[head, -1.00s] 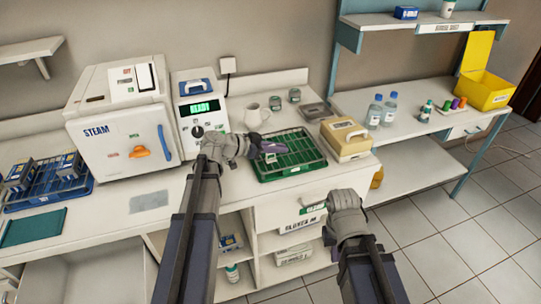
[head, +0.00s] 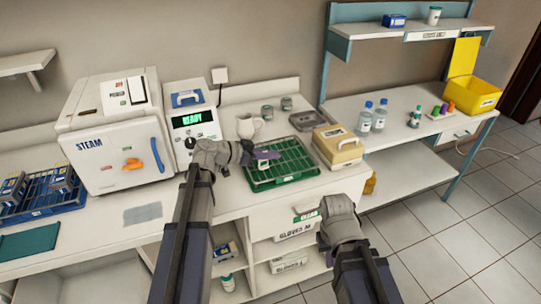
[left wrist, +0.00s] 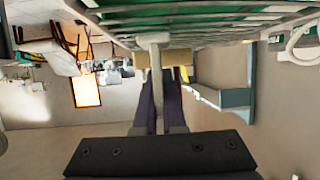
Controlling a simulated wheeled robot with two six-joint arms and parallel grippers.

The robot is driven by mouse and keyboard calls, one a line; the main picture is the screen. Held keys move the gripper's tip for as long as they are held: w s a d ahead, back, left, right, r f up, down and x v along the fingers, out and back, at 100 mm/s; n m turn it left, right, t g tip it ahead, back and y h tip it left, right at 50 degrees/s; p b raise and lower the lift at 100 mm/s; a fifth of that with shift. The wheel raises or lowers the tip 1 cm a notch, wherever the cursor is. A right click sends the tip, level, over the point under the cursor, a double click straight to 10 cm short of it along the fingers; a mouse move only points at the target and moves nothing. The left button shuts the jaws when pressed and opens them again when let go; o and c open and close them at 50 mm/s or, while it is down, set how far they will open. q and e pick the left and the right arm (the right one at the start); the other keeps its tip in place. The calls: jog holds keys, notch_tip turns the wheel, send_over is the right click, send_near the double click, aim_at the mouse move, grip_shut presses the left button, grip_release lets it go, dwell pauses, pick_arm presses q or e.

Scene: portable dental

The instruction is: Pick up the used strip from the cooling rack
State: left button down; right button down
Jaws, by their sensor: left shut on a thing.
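The green cooling rack (head: 296,168) sits on the white counter in the middle of the head view. My left gripper (head: 266,155) reaches over its left part from the left, with dark purple fingers. In the left wrist view, the fingers (left wrist: 158,98) are shut on a narrow whitish piece (left wrist: 155,55), which I take to be the used strip. It extends up near the rack's green and white bars (left wrist: 210,22). Whether it still touches the rack, I cannot tell. My right gripper (head: 318,214) is in front of the counter, near the drawer front; its jaws are not clear.
A steam sterilizer (head: 112,150) and a control unit (head: 192,118) stand left of the rack. A white jug (head: 247,126) is behind it, a beige box (head: 338,145) to its right. Blue racks (head: 35,190) are far left.

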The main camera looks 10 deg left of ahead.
notch_tip(320, 180, up, 9)
jog(key=p, duration=0.8)
